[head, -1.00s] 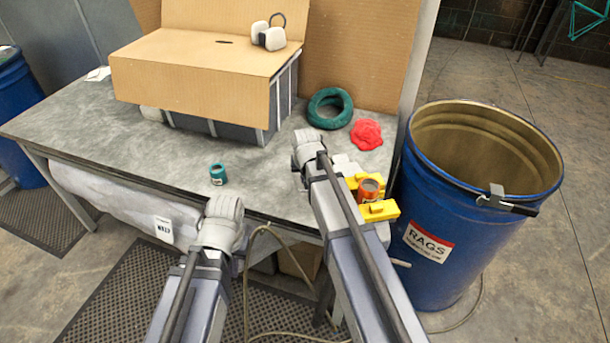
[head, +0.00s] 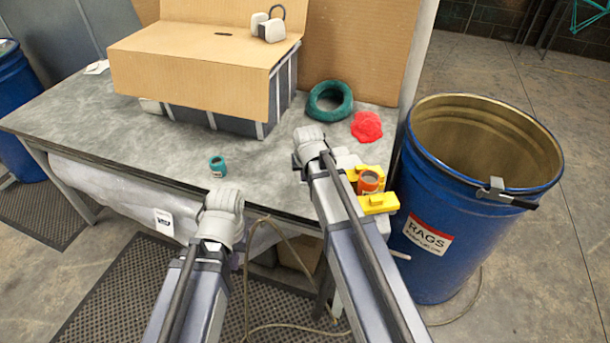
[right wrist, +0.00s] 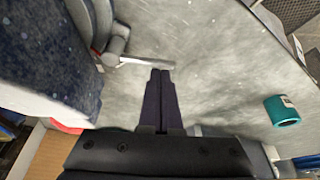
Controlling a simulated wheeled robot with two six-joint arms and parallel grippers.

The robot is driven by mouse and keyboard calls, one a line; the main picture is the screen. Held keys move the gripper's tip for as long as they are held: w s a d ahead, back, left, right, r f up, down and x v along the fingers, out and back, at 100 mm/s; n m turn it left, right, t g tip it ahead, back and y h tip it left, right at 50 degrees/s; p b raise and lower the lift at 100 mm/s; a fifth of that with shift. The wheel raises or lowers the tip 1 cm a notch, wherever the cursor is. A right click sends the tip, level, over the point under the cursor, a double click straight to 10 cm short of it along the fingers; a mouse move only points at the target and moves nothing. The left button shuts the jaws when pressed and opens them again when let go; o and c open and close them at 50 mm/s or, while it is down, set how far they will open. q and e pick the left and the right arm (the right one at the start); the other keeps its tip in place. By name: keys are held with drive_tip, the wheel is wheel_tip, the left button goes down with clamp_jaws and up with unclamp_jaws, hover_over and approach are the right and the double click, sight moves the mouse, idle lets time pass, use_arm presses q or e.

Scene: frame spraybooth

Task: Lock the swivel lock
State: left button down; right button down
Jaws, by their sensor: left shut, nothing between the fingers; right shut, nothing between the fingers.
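In the right wrist view, a grey metal fitting with a thin silver lever (right wrist: 147,63) stands at upper left, beside a speckled dark blue body (right wrist: 45,50). I take this lever to be the swivel lock. My right gripper (right wrist: 160,72) is shut and empty, its dark fingertips close below the lever's free end; I cannot tell if they touch. In the head view, my right arm hides its own fingers and most of the fitting, whose pale parts show behind it. My left gripper (head: 237,262) is mostly hidden under its wrist, in front of the bench edge, holding nothing visible.
A teal can (head: 217,166) stands on the grey bench (head: 110,130). A yellow holder (head: 380,203) with an orange can (head: 369,182) is right of my right arm. A red cloth (head: 367,126), teal ring (head: 329,102) and cardboard-topped crate (head: 190,75) lie behind. A blue drum (head: 445,275) stands right.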

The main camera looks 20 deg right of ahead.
drive_tip(key=shift+s+n, duration=0.25)
drive_tip(key=shift+n, duration=0.15)
drive_tip(key=s+n, duration=0.1)
drive_tip(key=n, duration=0.1)
drive_tip(key=s+n+y, duration=0.1)
drive_tip(key=n, duration=0.1)
drive_tip(key=shift+s+a+y, duration=0.15)
drive_tip(key=shift+s+y, duration=0.1)
drive_tip(key=shift+y, duration=0.05)
drive_tip(key=shift+s, duration=0.55)
use_arm(q)
drive_tip(key=shift+s+d, duration=0.1)
drive_tip(key=shift+s, duration=0.2)
use_arm(e)
drive_tip(key=shift+s+d, duration=0.35)
drive_tip(key=shift+s, duration=0.15)
drive_tip(key=shift+s+d, duration=0.15)
